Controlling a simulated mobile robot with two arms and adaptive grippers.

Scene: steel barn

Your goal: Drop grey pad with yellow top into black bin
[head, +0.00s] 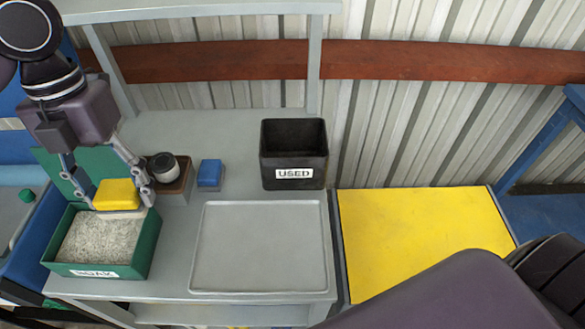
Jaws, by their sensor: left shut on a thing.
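The pad with a yellow top (118,194) and a pale grey underside is between the fingers of my left gripper (111,192). The gripper is shut on it and holds it over the back part of a green box (146,250) with greyish contents. I cannot tell whether the pad touches those contents. The black bin (293,170), labelled "USED", stands at the back right of the grey bench, and its dark inside looks empty. A purple arm part of mine fills the lower right, but no right gripper fingers show.
A grey tray (260,289) lies empty in front of the bin. A blue block (209,174) and a dark round-topped item on a brown base (173,190) stand between the green box and the bin. A yellow-topped surface (415,235) is at the right. A shelf (200,8) hangs above.

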